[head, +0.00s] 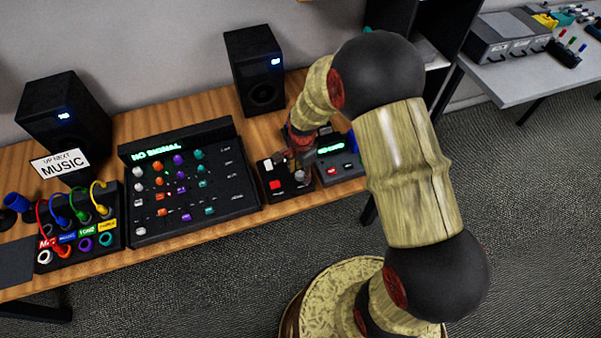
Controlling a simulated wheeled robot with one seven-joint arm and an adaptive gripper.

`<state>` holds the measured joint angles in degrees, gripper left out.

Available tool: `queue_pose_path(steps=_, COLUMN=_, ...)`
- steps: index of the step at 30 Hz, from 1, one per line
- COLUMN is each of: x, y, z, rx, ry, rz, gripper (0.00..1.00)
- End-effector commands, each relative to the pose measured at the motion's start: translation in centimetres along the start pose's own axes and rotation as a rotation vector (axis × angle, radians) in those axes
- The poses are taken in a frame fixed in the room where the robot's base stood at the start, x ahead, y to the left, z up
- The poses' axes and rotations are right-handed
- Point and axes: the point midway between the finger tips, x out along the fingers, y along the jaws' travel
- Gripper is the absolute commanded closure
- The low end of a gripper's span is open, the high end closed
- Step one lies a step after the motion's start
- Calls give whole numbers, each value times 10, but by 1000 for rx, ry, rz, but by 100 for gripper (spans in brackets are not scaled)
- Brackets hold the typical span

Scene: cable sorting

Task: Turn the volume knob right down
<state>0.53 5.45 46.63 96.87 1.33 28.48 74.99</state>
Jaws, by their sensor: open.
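My gripper (299,158) is over a small black box (271,197) with a red button and a white button, at the right part of the wooden desk. It is small in view and taken as open, with nothing seen in it. I cannot tell whether it touches the box. No knob is clearly labelled as volume. A black mixer (220,204) to the left carries rows of white, orange, purple and teal knobs and a green "NO SIGNAL" display (156,147). A second small box (346,171) with a green display stands right of the gripper, partly behind my arm.
Two black speakers (66,120) (254,66) stand at the back. A patch box (115,236) with coloured cables and a "MUSIC" sign (62,164) are at the left. A grey table (520,72) with devices is at the far right.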

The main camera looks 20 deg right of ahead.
Motion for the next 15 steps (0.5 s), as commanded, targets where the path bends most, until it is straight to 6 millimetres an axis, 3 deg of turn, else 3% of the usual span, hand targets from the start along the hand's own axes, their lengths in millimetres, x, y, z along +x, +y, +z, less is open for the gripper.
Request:
queue_pose_path(steps=7, x=0, y=0, z=0, rx=0, ry=0, rz=-1, gripper=57)
queue_pose_path(steps=15, x=0, y=0, z=0, rx=0, ry=0, rz=-1, gripper=72)
